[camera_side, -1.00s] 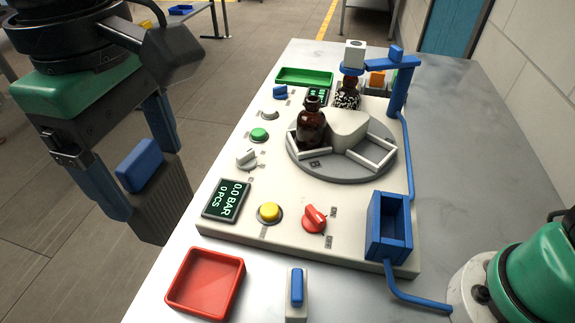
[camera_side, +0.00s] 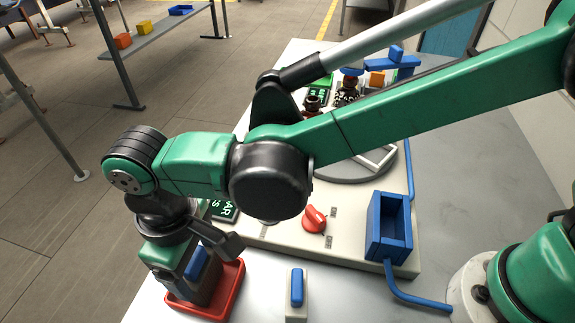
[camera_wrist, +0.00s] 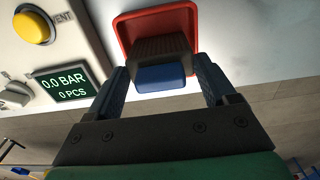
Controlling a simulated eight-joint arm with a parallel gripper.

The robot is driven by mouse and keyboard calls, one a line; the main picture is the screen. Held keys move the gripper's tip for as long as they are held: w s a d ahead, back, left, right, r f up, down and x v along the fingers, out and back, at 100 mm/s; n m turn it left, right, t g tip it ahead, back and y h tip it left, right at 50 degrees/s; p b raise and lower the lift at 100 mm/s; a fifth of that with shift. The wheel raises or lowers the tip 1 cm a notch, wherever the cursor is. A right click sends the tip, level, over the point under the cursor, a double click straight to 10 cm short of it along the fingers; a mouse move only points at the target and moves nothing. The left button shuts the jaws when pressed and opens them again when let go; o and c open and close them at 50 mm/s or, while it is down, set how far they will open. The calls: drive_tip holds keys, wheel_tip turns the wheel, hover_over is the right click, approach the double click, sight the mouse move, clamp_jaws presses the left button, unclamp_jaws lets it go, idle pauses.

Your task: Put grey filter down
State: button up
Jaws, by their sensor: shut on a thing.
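The grey filter is a ribbed dark grey block (camera_wrist: 160,47) with a blue grip (camera_wrist: 162,78) on it. My gripper (camera_side: 190,275) is shut on it, with blue fingers on either side in the wrist view. The filter is over or inside the red tray (camera_side: 237,283), which also shows in the wrist view (camera_wrist: 127,30). The filter's lower end appears within the tray's rim. I cannot tell whether it touches the tray floor.
The cream machine panel (camera_side: 345,247) with a red knob (camera_side: 314,219) and a blue box (camera_side: 389,228) lies right of the tray. A blue-topped switch block (camera_side: 297,290) stands close to the tray's right. My arm hides much of the panel.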

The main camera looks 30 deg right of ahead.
drive_tip(key=shift+f, duration=0.2)
drive_tip(key=o, duration=1.1)
drive_tip(key=shift+r, duration=0.1)
wheel_tip(320, 180, up, 12)
drive_tip(key=w+d+r+m+t+y, duration=0.15)
drive_tip(key=w+d, duration=0.25)
drive_tip(key=d, duration=0.5)
drive_tip(key=s+d+f+m+t, duration=0.1)
drive_tip(key=d+f+m+t, duration=0.1)
drive_tip(key=d, duration=0.5)
drive_tip(key=s+d+f+m+t+h, duration=0.1)
drive_tip(key=d+m, duration=0.2)
drive_tip(key=d, duration=0.5)
drive_tip(key=s+d+f+m+t, duration=0.1)
drive_tip(key=d+f+m+t, duration=0.1)
drive_tip(key=d, duration=0.6)
drive_tip(key=shift+f+m+t+h, duration=0.25)
drive_tip(key=shift+f+t, duration=0.05)
drive_tip(key=shift+t, duration=0.05)
